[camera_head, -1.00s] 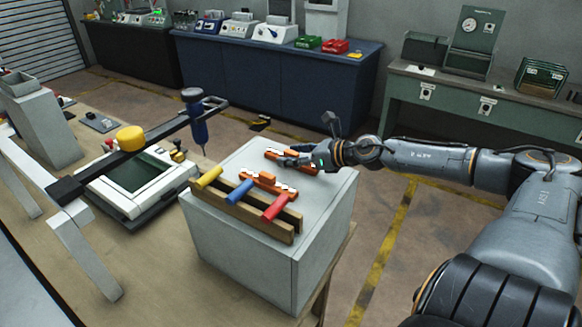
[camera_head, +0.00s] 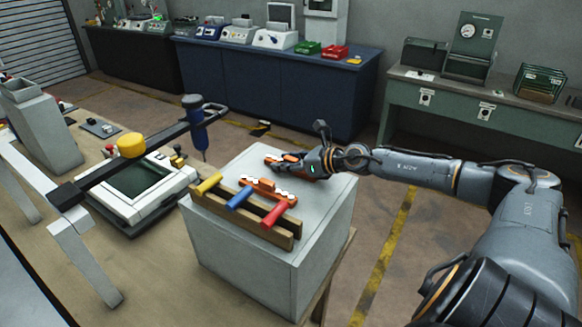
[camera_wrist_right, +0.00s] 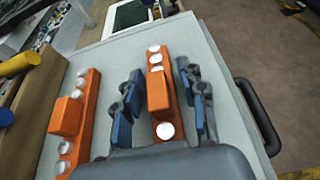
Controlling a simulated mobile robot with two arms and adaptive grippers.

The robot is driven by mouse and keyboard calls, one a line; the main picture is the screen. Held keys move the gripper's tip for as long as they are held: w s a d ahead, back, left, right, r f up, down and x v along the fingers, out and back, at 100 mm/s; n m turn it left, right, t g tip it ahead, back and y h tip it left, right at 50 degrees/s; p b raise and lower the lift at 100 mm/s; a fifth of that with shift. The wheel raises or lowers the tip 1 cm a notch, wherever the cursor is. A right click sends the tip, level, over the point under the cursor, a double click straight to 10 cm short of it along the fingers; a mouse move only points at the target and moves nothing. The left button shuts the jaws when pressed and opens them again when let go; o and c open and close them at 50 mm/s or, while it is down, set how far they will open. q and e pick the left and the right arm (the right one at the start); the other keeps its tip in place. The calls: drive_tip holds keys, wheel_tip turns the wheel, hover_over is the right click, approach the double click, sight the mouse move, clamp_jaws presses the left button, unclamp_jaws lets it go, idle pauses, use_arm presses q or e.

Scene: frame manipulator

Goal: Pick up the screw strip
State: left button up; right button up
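Two orange screw strips with white round screw heads lie on the grey block top. The strip farther from the tool rack (camera_wrist_right: 159,90) lies between the fingers of my right gripper (camera_wrist_right: 163,76) in the right wrist view, with a gap on each side. In the head view, my right gripper (camera_head: 282,162) is low over this strip and hides part of it. The gripper is open. The other strip (camera_head: 266,190) lies between the gripper and the rack; it also shows at left in the wrist view (camera_wrist_right: 72,118). My left gripper is not in view.
A wooden rack (camera_head: 250,219) with yellow, blue and red handles stands along the block's near edge. The grey block (camera_head: 238,258) has a dark side handle (camera_wrist_right: 258,117). A blue hanging tool (camera_head: 197,128) and a frame with a yellow knob (camera_head: 130,145) stand left.

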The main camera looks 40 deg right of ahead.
sight(286, 156)
clamp_jaws()
drive_tip(key=shift+r, duration=0.1)
drive_tip(key=shift+r+b, duration=0.35)
drive_tip(key=shift+r, duration=0.05)
wheel_tip(286, 156, up, 2)
drive_tip(key=shift+r+b, duration=0.2)
drive_tip(key=shift+b, duration=0.4)
drive_tip(key=s+a+r+b, duration=0.6)
drive_tip(key=s+a+r, duration=0.3)
drive_tip(key=a, duration=0.1)
drive_tip(key=shift+s+r, duration=0.35)
